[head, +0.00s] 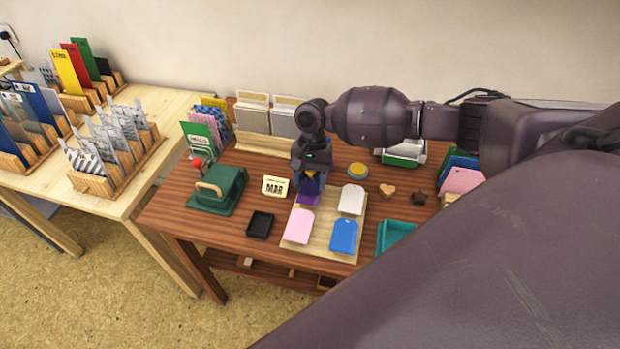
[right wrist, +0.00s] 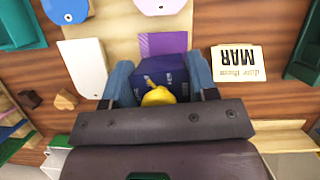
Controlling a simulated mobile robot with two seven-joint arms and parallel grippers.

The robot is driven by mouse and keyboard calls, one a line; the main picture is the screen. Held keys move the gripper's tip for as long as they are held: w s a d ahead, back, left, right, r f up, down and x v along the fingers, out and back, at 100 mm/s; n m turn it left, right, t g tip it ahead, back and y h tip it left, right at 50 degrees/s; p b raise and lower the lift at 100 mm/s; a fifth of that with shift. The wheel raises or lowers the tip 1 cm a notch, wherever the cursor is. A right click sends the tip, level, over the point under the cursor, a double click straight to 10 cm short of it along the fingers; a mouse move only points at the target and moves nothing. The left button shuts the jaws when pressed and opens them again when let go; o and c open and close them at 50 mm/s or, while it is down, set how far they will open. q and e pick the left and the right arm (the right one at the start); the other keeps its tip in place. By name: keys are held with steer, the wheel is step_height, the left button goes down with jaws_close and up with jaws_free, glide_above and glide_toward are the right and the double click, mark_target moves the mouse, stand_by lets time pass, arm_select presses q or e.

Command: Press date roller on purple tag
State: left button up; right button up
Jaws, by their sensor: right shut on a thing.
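My right gripper (head: 311,180) is shut on the date roller, a dark blue-purple block (right wrist: 163,72) with a yellow part facing the wrist camera. Its blue fingers stand on either side of the roller in the right wrist view. The purple tag (head: 307,199) lies at the back left of a beige board (head: 322,220). It also shows just beyond the roller in the right wrist view (right wrist: 160,43). The roller is over the tag and hides part of it; I cannot tell whether they touch. My left gripper is not in view.
On the board lie a white tag (head: 351,199), a pink tag (head: 299,226) and a blue tag (head: 343,236). A MAR card (head: 274,187), black tray (head: 260,224) and green handled box (head: 217,190) stand left. A yellow round pad (head: 357,170) and teal tray (head: 395,234) are right.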

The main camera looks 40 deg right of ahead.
mark_target(310, 172)
steer(key=shift+f, duration=0.25)
stand_by(0.7)
steer(key=shift+r+p, duration=0.65)
steer(key=shift+r, duration=0.25)
steer(key=shift+r+p, duration=1.25)
step_height(310, 172, up, 3)
steer(key=p, duration=0.3)
steer(key=shift+f, duration=0.1)
